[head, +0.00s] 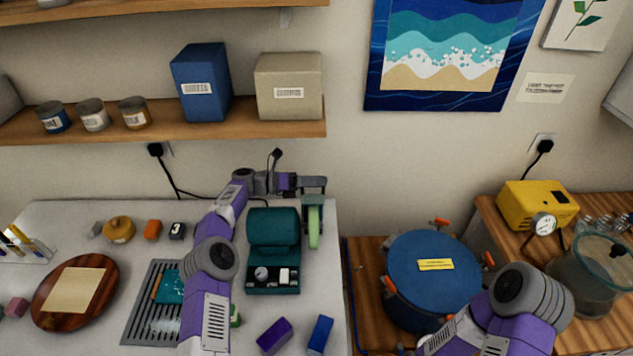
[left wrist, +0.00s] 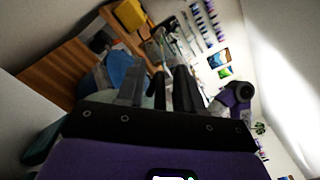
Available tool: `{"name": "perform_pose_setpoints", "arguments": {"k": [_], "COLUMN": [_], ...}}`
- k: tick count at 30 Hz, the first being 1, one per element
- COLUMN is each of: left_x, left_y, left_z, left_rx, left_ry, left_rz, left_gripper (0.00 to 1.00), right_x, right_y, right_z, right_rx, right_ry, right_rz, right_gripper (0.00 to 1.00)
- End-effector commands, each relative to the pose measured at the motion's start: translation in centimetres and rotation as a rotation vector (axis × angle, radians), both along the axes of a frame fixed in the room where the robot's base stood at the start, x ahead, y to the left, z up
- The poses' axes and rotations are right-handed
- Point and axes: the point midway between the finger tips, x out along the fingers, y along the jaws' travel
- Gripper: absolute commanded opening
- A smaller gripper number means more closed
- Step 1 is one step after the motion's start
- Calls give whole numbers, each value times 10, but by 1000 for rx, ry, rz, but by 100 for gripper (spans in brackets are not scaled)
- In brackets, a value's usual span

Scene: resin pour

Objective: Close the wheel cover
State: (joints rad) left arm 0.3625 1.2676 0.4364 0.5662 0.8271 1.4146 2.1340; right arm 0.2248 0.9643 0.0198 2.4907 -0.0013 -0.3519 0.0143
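A teal bench machine (head: 274,228) stands on the white table. At its right side is an upright pale green wheel (head: 314,230), seen nearly edge-on. My left gripper (head: 318,185) is just above and behind this piece, pointing right. Its fingers look apart and empty; whether they touch the cover is unclear. The fingers also show in the left wrist view (left wrist: 157,90). My right gripper is not visible, only its arm.
A purple block (head: 274,336) and a blue block (head: 320,334) lie in front of the machine. A drain grate (head: 145,325) lies to its left. A blue lidded pot (head: 433,280) stands right of the table edge. A shelf (head: 200,125) hangs above.

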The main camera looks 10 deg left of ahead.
Motion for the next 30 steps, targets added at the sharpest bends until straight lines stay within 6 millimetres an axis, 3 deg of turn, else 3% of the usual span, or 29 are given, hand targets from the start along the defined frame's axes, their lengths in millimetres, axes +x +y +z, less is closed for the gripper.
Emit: {"name": "perform_pose_setpoints", "arguments": {"k": [2,9,23,30], "left_x": [0,0,0,-2], "left_y": [0,0,0,-2], "left_z": [0,0,1,9], "left_rx": [0,1,5,27], "left_ry": [0,0,-16,-121], "left_rz": [0,-1,0,-1], "left_gripper": [33,0,0,0], "right_x": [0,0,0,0], "right_y": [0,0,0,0], "right_z": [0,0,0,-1], "right_rx": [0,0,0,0], "right_ry": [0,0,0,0], "right_rz": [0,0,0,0], "right_gripper": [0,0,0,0]}}
